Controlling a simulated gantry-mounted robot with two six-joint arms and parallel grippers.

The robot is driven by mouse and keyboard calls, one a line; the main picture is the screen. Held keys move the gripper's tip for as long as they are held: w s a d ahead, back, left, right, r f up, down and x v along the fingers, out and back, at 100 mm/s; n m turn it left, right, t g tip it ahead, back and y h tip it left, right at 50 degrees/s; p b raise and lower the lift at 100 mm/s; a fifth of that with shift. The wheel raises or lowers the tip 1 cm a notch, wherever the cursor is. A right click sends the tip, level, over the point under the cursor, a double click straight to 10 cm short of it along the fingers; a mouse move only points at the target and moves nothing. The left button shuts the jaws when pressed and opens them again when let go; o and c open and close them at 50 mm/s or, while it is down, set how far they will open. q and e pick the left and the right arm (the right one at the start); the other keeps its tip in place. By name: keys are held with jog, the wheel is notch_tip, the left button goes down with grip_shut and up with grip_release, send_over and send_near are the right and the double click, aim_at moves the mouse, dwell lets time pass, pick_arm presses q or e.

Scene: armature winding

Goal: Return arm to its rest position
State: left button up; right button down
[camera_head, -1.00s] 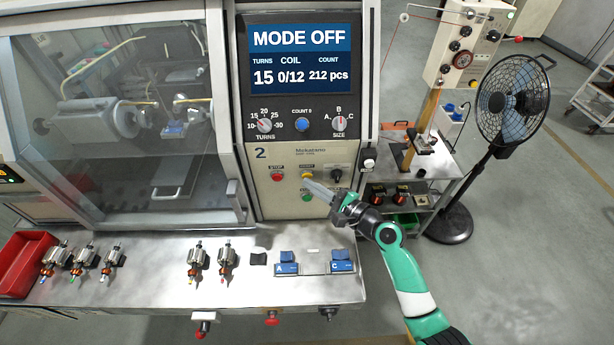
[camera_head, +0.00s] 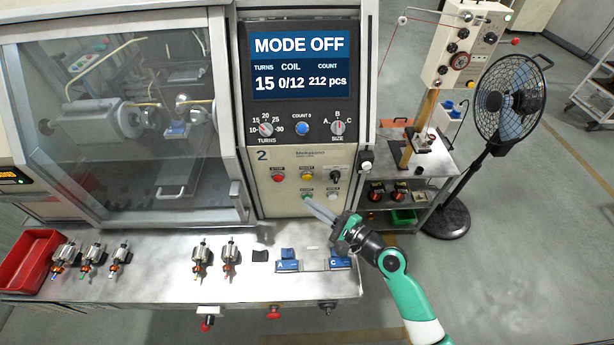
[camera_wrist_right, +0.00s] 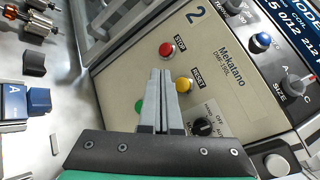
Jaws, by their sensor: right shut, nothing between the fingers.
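My right gripper (camera_head: 308,199) is shut and empty in front of the winding machine's control panel (camera_head: 291,230). In the head view its fingertips overlap the area just below the green button (camera_head: 306,190); I cannot tell whether they touch the panel. In the right wrist view the closed fingers (camera_wrist_right: 161,75) point toward the panel, between the red stop button (camera_wrist_right: 167,50) and the yellow reset button (camera_wrist_right: 184,84). The green button (camera_wrist_right: 140,107) is partly hidden beside the fingers. My left gripper is not in view.
The screen (camera_head: 300,62) reads MODE OFF. Armatures (camera_head: 200,258) and blue blocks marked A (camera_head: 287,264) and C (camera_head: 340,262) lie on the metal ledge (camera_head: 150,283), with a red bin (camera_head: 30,262) at left. A fan (camera_head: 508,100) stands at right; the floor before it is clear.

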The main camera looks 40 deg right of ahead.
dwell(0.4)
jog(key=w+a+r+n+t+y+p, duration=0.15)
jog(key=a+r+n, duration=0.25)
jog(key=r, duration=0.8)
jog(key=w+a+r+n+t+y+p, duration=0.1)
jog(key=w+a+r+n+y+p, duration=0.3)
jog(key=r, duration=0.8)
jog(key=s+a+r+n+t+y, duration=0.1)
jog(key=a+r+n+t, duration=0.3)
jog(key=r, duration=0.8)
jog(key=s+a+r+n+y+p, duration=0.1)
jog(key=s+a+r+n, duration=0.15)
jog(key=r, duration=0.45)
jog(key=s+a+r+n+t+p, duration=0.1)
jog(key=s+r+n, duration=0.2)
jog(key=r, duration=0.3)
jog(key=s+a+r+n+y+p, duration=0.1)
jog(key=s+r+n, duration=0.2)
jog(key=r, duration=0.4)
jog(key=s+d+r+n+t+h, duration=0.2)
jog(key=s+d+r+n+h, duration=0.1)
jog(key=n+h, duration=0.3)
jog(key=shift+s+d+r+t+h+b, duration=0.3)
jog(key=shift+s+d+h, duration=0.2)
jog(key=shift+d+h, duration=0.2)
jog(key=shift+a, duration=0.1)
